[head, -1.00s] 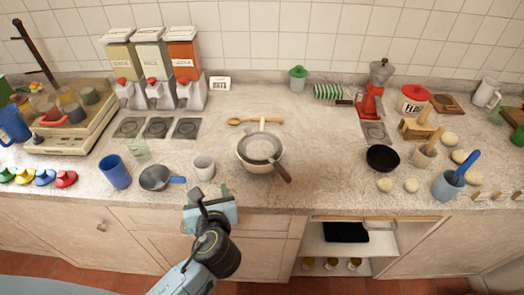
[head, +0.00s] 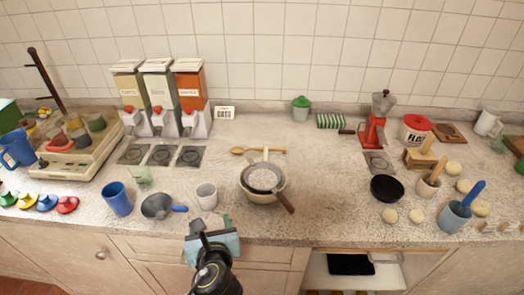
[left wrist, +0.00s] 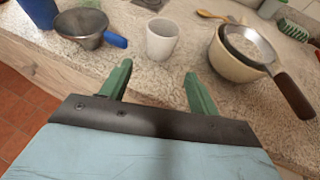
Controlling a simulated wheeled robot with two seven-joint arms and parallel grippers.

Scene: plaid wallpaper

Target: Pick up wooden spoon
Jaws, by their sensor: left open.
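The wooden spoon (head: 258,150) lies flat on the counter behind the bowl, its rounded end to the left. In the left wrist view, part of the spoon (left wrist: 214,16) shows at the top, its right part hidden by the bowl and sieve. My left gripper (head: 208,222) is at the counter's front edge, in front of the white cup and well short of the spoon. Its green fingers (left wrist: 158,88) are apart with nothing between them. My right gripper is not in view.
A cream bowl (head: 262,198) with a dark-handled sieve (head: 285,202) stands between the front edge and the spoon. A white cup (head: 207,196), a grey pan (head: 156,206) and a blue cup (head: 117,199) stand left of it. The counter (head: 330,180) right of the bowl is clear.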

